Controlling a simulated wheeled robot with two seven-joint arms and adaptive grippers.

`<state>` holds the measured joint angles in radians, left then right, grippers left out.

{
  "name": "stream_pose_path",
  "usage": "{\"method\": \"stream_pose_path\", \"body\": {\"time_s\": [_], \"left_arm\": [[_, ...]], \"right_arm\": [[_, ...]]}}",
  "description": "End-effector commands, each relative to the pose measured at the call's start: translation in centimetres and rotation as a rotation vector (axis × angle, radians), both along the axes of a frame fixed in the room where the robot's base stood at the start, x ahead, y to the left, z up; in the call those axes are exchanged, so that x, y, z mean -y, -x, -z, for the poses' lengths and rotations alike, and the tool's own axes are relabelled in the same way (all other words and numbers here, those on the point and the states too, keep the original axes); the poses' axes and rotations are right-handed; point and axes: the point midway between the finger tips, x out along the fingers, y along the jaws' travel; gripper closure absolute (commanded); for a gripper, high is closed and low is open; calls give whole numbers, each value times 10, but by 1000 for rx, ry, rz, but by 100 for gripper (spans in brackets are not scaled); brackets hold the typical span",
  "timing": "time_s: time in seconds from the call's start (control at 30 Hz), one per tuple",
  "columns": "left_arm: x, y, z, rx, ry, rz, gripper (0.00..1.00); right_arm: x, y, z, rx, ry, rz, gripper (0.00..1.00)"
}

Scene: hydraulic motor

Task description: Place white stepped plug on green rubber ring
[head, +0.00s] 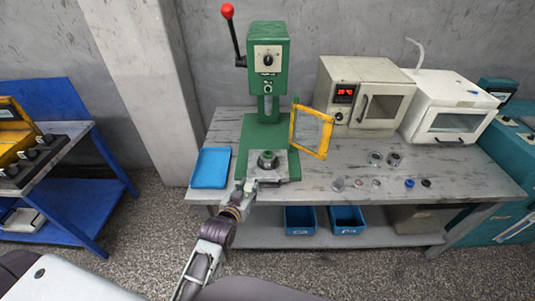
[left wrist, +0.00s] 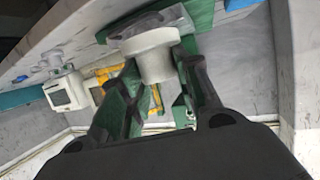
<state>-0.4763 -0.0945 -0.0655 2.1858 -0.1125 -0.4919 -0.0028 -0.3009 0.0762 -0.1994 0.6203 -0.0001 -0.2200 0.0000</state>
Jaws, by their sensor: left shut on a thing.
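The white stepped plug (left wrist: 154,56) sits between the two fingers of my left gripper (left wrist: 152,75) in the left wrist view. The gripper is shut on the plug's narrower part. In the head view my left gripper (head: 251,186) is at the front edge of the press base, just in front of a round dark grey part with a green ring (head: 267,153) on top. The plug is too small to make out clearly in the head view. The plug and the green ring look apart there. My right gripper is not in view.
The green press (head: 267,60) stands behind the round part, with a yellow-framed guard (head: 311,131) at its right. A blue tray (head: 210,168) lies to the left. Several small parts, including a blue ring (head: 409,183), lie on the bench at right. An oven (head: 366,95) stands behind them.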

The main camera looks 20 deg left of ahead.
Motion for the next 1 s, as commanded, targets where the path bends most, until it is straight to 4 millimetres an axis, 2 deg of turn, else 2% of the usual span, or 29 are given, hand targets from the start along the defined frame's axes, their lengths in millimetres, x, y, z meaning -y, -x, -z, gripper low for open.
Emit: {"method": "stream_pose_path", "body": {"time_s": [0.37,1.0], "left_arm": [[-1,-26,-38,5,0,4,92],[0,-80,-137,5,-1,31,92]], "right_arm": [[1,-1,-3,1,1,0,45],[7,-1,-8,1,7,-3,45]]}}
